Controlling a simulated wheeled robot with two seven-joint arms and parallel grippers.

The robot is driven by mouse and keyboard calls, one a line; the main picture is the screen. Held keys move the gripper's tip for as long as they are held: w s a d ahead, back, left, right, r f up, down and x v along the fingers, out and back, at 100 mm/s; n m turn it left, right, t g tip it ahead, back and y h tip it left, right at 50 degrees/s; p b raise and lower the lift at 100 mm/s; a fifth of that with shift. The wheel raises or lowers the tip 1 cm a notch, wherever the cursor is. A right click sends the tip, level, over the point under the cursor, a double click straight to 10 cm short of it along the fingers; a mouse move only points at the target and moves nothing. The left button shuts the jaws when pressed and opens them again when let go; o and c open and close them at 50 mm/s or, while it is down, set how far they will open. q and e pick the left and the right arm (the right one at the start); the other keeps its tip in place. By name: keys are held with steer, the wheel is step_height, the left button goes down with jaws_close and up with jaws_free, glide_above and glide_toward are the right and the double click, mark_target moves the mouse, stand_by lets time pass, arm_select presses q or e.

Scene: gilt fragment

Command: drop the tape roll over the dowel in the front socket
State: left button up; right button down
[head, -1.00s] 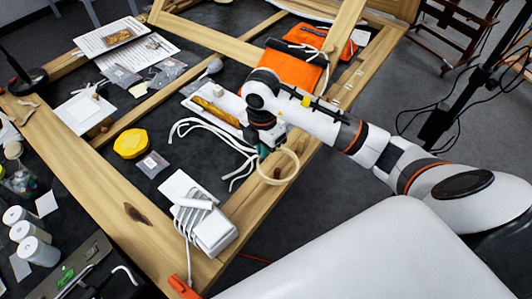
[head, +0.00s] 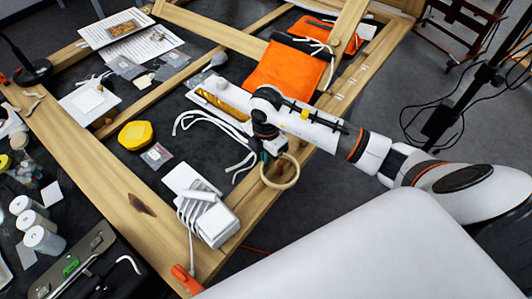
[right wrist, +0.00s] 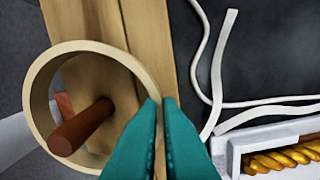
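The tape roll (head: 296,180) is a pale tan ring, held over the wooden beam on the near right side of the frame. It also shows large at the left of the right wrist view (right wrist: 38,95). My right gripper (right wrist: 162,100) has its teal fingers closed on the ring's wall. The reddish-brown dowel (right wrist: 82,127) shows inside the ring's opening, its near end close to the lower left rim. I cannot tell whether the ring is around the dowel or just above it. The dowel's socket is not clear. My left gripper is out of view.
A white tray with a gold twisted piece (right wrist: 290,158) and white cords (head: 188,122) lie near the right gripper. An orange cloth (head: 285,68) lies behind the arm.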

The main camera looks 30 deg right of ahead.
steer(key=shift+f, duration=0.2)
steer(key=c, duration=1.6)
jaws_free()
steer(key=shift+r, duration=0.25)
step_height(320, 180, up, 13)
steer(key=shift+f+b, duration=0.1)
steer(key=shift+b, duration=0.2)
